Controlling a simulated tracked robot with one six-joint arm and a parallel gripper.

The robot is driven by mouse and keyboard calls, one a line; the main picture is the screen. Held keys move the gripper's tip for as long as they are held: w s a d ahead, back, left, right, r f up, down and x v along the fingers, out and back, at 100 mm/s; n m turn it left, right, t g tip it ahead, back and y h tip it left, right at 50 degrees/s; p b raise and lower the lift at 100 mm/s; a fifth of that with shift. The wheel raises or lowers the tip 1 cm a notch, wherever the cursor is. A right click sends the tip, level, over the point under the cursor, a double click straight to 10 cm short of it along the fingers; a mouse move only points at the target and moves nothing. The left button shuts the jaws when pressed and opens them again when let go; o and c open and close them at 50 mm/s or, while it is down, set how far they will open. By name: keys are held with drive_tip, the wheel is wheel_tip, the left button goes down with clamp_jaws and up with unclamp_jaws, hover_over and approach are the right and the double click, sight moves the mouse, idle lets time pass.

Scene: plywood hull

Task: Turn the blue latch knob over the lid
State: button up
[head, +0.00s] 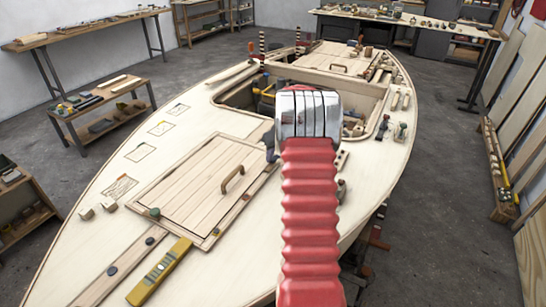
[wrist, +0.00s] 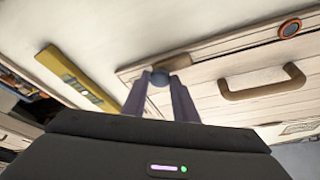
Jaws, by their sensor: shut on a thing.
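In the wrist view, my gripper (wrist: 160,92) has its two fingers on either side of the small blue latch knob (wrist: 160,77) and is shut on it. The knob is by a corner of the pale planked lid (wrist: 215,70). In the head view my arm covers much of the gripper, and the held knob cannot be made out clearly.
A yellow level (head: 160,272) lies on the deck near the lid. A dark green knob (head: 154,213) sits at the lid's left edge. An orange-rimmed disc (wrist: 290,28) shows in the wrist view. Beyond the lid is an open cockpit (head: 240,95) with clutter.

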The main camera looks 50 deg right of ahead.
drive_tip(key=shift+w+m, duration=0.15)
drive_tip(key=shift+m, duration=0.25)
drive_tip(key=shift+w+a+m+g+h, duration=0.15)
drive_tip(key=shift+m+h, duration=0.25)
drive_tip(key=shift+m, duration=0.55)
drive_tip(key=shift+s+m+g+h, duration=0.15)
drive_tip(key=shift+m+h, duration=0.25)
drive_tip(key=shift+m, duration=0.55)
drive_tip(key=m, duration=0.2)
drive_tip(key=m+g+h, duration=0.1)
drive_tip(key=m, duration=0.2)
drive_tip(key=shift+w+g, duration=0.2)
drive_tip(key=shift+g, duration=0.1)
drive_tip(key=m+g, duration=0.1)
drive_tip(key=m, duration=0.1)
drive_tip(key=m+g, duration=0.1)
drive_tip(key=m, duration=0.2)
drive_tip(key=shift+w+h, duration=0.15)
drive_tip(key=shift+h, duration=0.25)
drive_tip(key=shift+m+g, duration=0.9)
drive_tip(key=shift+m, duration=1.6)
drive_tip(key=o, duration=0.8)
drive_tip(key=shift+o, duration=1.3)
drive_tip(key=shift+w, duration=0.15)
drive_tip(key=shift+a, duration=0.1)
